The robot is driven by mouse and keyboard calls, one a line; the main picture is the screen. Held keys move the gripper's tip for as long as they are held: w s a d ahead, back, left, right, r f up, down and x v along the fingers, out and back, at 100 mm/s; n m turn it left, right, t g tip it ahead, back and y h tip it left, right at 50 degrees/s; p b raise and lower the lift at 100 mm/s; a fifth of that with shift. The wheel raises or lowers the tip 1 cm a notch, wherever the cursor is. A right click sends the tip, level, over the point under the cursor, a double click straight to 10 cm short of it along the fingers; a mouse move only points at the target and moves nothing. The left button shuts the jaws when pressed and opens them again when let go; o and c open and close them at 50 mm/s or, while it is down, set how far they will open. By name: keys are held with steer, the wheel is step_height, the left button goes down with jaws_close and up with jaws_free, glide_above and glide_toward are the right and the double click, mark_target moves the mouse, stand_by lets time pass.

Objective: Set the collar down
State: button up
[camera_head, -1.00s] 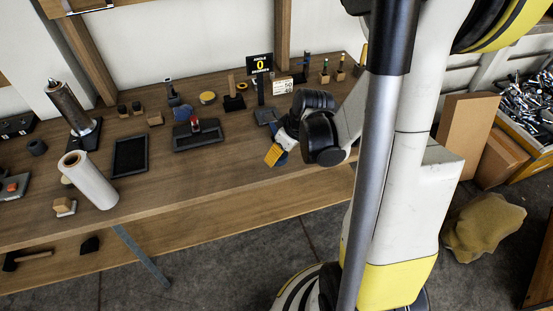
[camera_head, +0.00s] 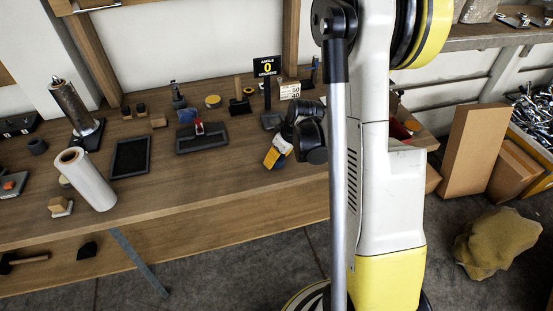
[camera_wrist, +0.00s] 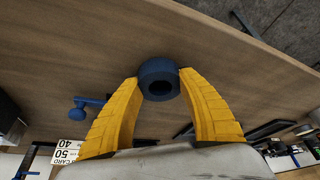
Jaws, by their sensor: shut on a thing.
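The collar is a short dark blue ring (camera_wrist: 160,66) with a dark hole in its middle. In the wrist view it sits between my two yellow fingertips, which press on its sides. My gripper (camera_wrist: 159,82) is shut on it. In the head view my gripper (camera_head: 272,159) is over the front right part of the wooden workbench (camera_head: 225,173), with its yellow fingers pointing down and left. The collar is not clearly visible there. I cannot tell whether its underside touches the bench.
A black tray with a red-topped piece (camera_head: 201,138) lies left of my gripper. An "ANGLE 0" sign (camera_head: 267,67) and a number card (camera_head: 290,91) stand behind it. A blue part (camera_wrist: 86,106) shows in the wrist view. The bench front between my gripper and the white roll (camera_head: 87,180) is clear.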

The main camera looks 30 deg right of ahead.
steer(key=shift+f, duration=0.1)
steer(key=shift+f, duration=0.15)
steer(key=o, duration=1.1)
steer(key=shift+r, duration=0.25)
